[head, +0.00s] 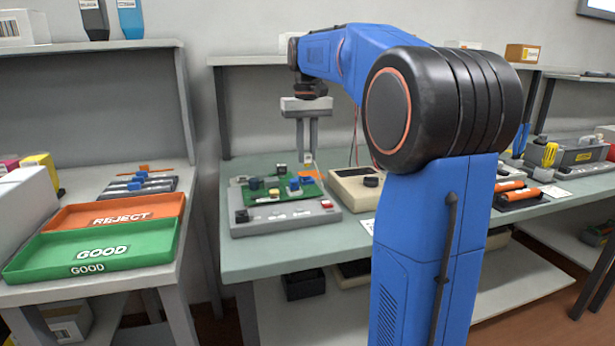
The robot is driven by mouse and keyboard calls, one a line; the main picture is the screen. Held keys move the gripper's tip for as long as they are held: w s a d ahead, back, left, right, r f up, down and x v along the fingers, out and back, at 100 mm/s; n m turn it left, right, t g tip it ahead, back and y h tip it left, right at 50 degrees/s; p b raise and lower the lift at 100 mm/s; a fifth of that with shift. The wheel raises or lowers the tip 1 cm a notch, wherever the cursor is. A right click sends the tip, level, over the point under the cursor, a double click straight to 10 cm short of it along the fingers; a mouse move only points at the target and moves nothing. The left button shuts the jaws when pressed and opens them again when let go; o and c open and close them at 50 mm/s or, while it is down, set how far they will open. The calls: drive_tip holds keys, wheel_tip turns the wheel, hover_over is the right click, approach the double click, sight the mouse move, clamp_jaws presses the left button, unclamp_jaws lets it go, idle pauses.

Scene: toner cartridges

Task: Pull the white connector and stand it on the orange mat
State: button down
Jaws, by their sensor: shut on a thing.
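My gripper (308,158) points straight down over the right rear of a green circuit board (262,198), its fingers shut on a small pale piece that looks like the white connector (308,157). The fingers hide most of it, and I cannot tell whether it is clear of the board. The orange mat (311,172) seems to be the flat orange patch just below and behind the fingertips, partly hidden by the board's parts. The board sits on a grey fixture (285,220) and carries several small blue, black and pale connectors.
A cream box with a black knob (350,188) stands close to the right of the fixture. The bench (250,262) is bare along its front edge. On the left table lie an orange REJECT tray (160,205) and a green GOOD tray (150,245).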

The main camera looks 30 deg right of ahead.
sight(307, 153)
drive_tip(key=shift+r, duration=0.1)
idle(0.3)
drive_tip(key=shift+r, duration=1.9)
